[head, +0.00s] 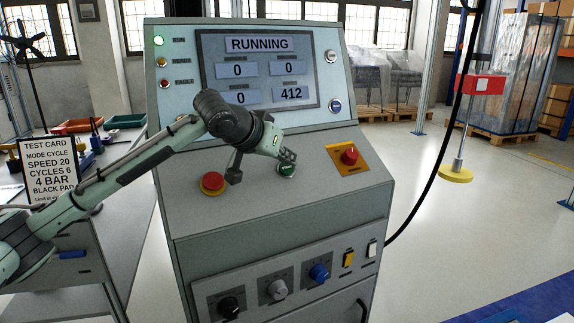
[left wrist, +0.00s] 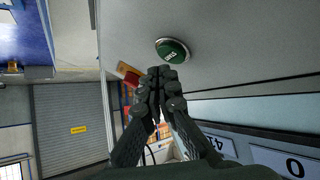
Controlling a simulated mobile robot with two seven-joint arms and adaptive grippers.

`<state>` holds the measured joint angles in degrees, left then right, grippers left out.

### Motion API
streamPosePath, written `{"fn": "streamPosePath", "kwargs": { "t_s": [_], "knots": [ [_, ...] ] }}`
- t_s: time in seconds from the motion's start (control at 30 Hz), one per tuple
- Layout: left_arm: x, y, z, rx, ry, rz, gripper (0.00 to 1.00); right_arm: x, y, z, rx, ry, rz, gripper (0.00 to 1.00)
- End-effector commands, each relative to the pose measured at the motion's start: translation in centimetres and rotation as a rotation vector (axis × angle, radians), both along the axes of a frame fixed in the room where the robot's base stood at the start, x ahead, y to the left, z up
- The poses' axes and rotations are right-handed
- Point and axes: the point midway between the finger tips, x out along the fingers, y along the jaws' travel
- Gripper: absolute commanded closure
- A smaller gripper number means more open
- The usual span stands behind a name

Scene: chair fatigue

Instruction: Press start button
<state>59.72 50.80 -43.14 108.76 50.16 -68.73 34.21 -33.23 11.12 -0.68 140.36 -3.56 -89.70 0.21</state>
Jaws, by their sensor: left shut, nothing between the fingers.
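The green start button (head: 286,170) is on the sloped panel of the grey control console (head: 250,215), between a red button on the left and a red button on a yellow plate on the right. My left gripper (head: 288,156) is shut and empty, with its fingertips right by the green button. In the left wrist view the green button (left wrist: 172,50) shows just beyond the closed fingertips (left wrist: 160,75). I cannot tell whether they touch it. The screen (head: 257,70) reads RUNNING, with 412 at its lower right. My right gripper is not in view.
A red button (head: 212,182) sits left of my gripper, partly beside my wrist. A red button on a yellow plate (head: 348,156) is to the right. Knobs (head: 278,290) line the lower front. A test card (head: 48,168) stands at left.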

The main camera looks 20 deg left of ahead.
Motion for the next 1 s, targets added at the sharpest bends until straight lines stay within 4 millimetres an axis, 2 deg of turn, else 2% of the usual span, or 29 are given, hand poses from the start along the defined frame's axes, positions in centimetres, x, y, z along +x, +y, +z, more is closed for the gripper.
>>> {"fn": "streamPosePath", "kwargs": {
  "t_s": [0.27,0.7,1.0],
  "knots": [
    [-0.2,-0.2,0.6,-0.001,0.0,-0.002,1.0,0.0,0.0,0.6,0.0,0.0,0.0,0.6],
    [-1.7,-1.9,4.2,0.0,0.0,-0.002,1.0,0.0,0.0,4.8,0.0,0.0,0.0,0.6],
    [-1.9,-2.0,4.1,-0.001,0.0,-0.001,1.0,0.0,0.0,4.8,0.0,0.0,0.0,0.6]
  ]
}}
